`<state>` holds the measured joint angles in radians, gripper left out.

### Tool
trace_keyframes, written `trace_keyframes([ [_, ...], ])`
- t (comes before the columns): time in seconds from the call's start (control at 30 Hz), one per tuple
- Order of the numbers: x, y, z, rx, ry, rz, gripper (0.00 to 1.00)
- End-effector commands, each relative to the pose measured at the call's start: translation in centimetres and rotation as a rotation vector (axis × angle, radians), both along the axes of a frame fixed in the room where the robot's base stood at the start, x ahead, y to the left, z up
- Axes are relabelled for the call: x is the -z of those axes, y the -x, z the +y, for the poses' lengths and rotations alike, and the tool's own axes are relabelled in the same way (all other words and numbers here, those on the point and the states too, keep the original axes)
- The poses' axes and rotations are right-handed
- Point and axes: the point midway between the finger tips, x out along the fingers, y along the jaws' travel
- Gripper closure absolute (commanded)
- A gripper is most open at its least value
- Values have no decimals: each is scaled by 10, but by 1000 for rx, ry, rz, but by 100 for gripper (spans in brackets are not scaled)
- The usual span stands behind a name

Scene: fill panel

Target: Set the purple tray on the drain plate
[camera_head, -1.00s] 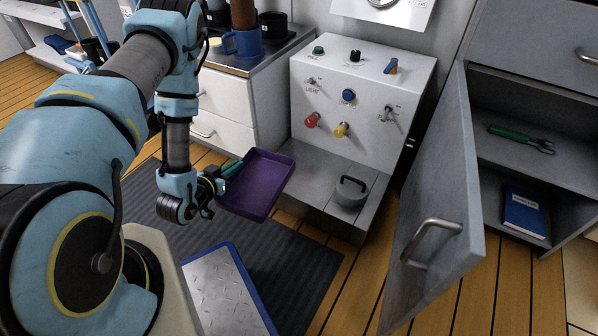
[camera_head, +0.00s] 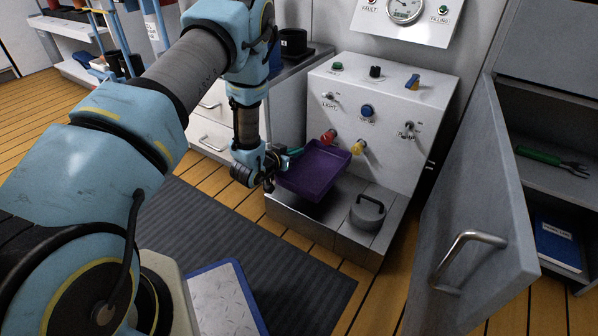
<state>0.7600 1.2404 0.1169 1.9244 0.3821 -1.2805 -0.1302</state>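The purple tray (camera_head: 312,172) is a shallow rectangular tray, held tilted at the front of the white panel. My gripper (camera_head: 290,156) is at the tray's left edge and appears shut on it; the fingertips are small and partly hidden by the tray. The drain plate (camera_head: 330,222) is the grey metal ledge at the foot of the panel. The tray is over its left part; I cannot tell whether they touch.
A grey round weight with a handle (camera_head: 367,212) stands on the ledge, right of the tray. Red (camera_head: 328,137) and yellow (camera_head: 357,147) knobs stick out just behind the tray. An open grey cabinet door (camera_head: 478,200) stands at the right.

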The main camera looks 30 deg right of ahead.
Motion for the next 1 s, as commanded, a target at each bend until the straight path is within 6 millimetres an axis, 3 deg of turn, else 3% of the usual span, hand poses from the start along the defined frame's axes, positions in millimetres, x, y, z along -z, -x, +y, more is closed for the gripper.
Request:
trace_keyframes([
  [0.07,2,-7,-13,0,3,-3,100],
  [0.13,15,-7,-11,-1,-2,1,100],
  [0.37,27,-6,-11,0,0,1,100],
  [0.6,70,-6,-11,1,-2,1,100],
  [1.0,70,-8,-14,-1,1,-1,100],
])
